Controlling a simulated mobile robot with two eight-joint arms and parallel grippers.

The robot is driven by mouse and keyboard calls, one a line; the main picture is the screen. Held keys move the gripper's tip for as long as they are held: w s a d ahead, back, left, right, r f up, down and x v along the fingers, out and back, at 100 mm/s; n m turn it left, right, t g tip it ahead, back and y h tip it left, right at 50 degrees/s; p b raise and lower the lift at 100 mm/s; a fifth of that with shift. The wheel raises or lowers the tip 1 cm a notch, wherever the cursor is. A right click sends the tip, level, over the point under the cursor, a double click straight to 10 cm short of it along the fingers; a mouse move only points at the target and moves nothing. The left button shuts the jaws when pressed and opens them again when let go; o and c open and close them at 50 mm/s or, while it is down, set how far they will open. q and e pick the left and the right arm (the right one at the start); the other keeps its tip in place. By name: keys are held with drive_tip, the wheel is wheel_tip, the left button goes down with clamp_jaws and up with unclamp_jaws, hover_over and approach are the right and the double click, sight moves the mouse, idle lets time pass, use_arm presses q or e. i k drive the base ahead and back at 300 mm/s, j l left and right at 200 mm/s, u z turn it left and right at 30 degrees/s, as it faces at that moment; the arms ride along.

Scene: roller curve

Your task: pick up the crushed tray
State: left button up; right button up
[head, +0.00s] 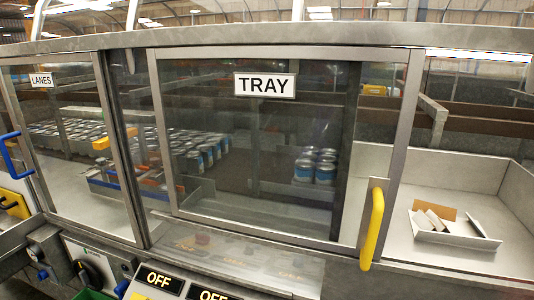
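A crushed cardboard tray (452,228), white outside with brown inside, lies with bent, folded walls on the pale floor of the bay at the right. It is seen beside the right edge of the framed window labelled TRAY (264,85). That window has a yellow upright handle (372,229) near its right edge. No glass is evident in front of the crushed tray. Neither of my grippers shows in the head view.
Behind the glass stand several blue-and-white cans (316,166), with more in rows at the left. A LANES window (41,80) has a blue handle (14,156). A metal ledge with OFF labels (160,280) runs below. Low metal walls (458,166) edge the right bay.

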sight(429, 222)
drive_tip(key=z, duration=1.25)
